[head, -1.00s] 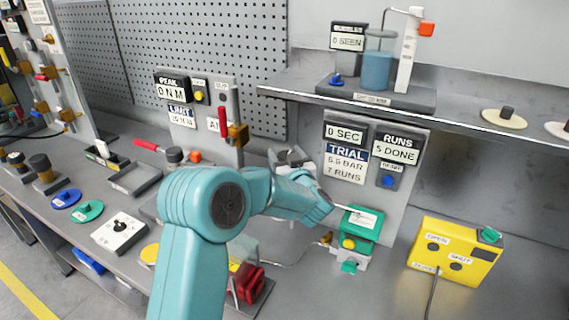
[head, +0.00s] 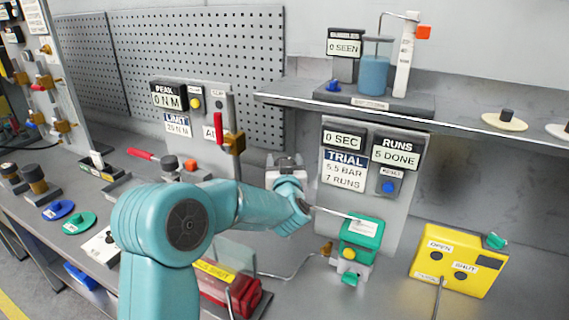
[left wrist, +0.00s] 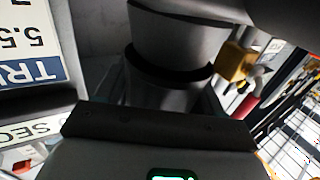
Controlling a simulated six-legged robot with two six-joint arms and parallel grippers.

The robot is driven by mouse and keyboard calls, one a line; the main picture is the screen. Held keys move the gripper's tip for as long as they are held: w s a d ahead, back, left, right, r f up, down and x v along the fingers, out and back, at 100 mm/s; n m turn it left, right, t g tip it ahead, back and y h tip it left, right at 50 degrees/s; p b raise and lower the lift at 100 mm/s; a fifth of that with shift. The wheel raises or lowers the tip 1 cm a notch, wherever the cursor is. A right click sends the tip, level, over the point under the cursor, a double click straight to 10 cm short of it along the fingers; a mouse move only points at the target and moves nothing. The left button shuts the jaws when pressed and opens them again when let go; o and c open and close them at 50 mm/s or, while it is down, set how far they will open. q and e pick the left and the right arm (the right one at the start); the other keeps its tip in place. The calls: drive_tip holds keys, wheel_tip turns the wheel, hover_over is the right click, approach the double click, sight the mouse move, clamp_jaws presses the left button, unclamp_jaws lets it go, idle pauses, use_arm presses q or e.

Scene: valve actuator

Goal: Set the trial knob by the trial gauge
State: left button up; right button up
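The trial board (head: 333,206) stands on the bench and reads 0 SEC, TRIAL 5.5 BAR 7 RUNS and 5 DONE. In front of it is a green unit (head: 371,230) with a yellow knob (head: 349,253) and a small green knob (head: 350,279). I cannot tell which part is the trial knob or the trial gauge. My left gripper (head: 286,164) is left of the board, partly hidden by its own wrist; its fingers are unclear. In the left wrist view a grey cylinder (left wrist: 175,40) lies beyond a dark bar, and the board shows upside down at left. My right gripper is out of view.
A yellow OPEN/SHUT box (head: 457,262) with a cable is right of the green unit. A shelf (head: 455,122) overhangs the board. A red-handled brass valve (head: 234,143) is left of my gripper. A red block (head: 247,299) lies below my arm.

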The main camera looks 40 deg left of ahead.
use_arm(q)
drive_tip(key=shift+o, duration=1.3)
drive_tip(key=shift+w+a, duration=0.1)
drive_tip(key=b+v, duration=0.3)
drive_tip(key=v, duration=1.3)
drive_tip(key=shift+b, duration=0.4)
